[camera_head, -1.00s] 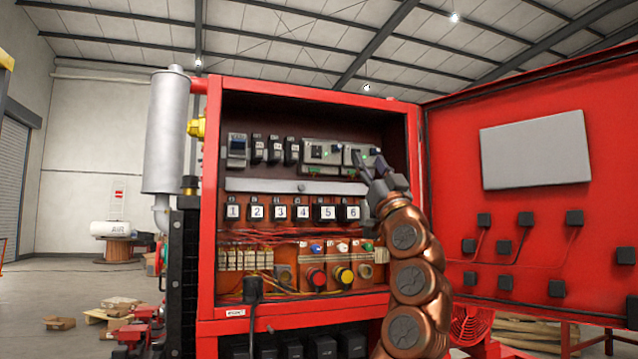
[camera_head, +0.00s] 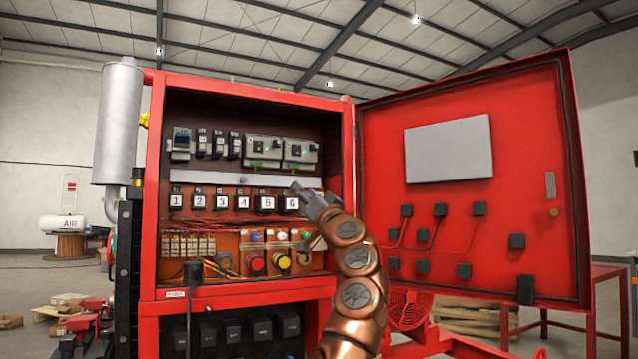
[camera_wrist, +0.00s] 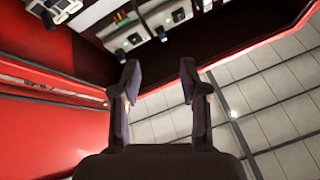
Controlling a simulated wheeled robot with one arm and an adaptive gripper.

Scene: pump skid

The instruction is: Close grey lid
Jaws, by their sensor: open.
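No part is clearly marked as a grey lid. Two grey modules, the left one (camera_head: 263,147) and the right one (camera_head: 300,152), sit side by side on the upper row inside the open red cabinet (camera_head: 150,215). I cannot make out a raised or lowered lid on either. Grey modules (camera_wrist: 132,38) also show at the top of the wrist view, beyond the fingers. My gripper (camera_head: 313,190) is open and empty, below and right of the right module, by the block numbered 6. Its parted fingers (camera_wrist: 160,80) show in the wrist view with nothing between them.
The red cabinet door (camera_head: 470,220), with a blank grey plate (camera_head: 448,150), stands open on the right. Numbered blocks (camera_head: 220,201) run below a grey rail. Red and yellow buttons (camera_head: 282,262) sit lower. A silver cylinder (camera_head: 118,125) stands outside on the left.

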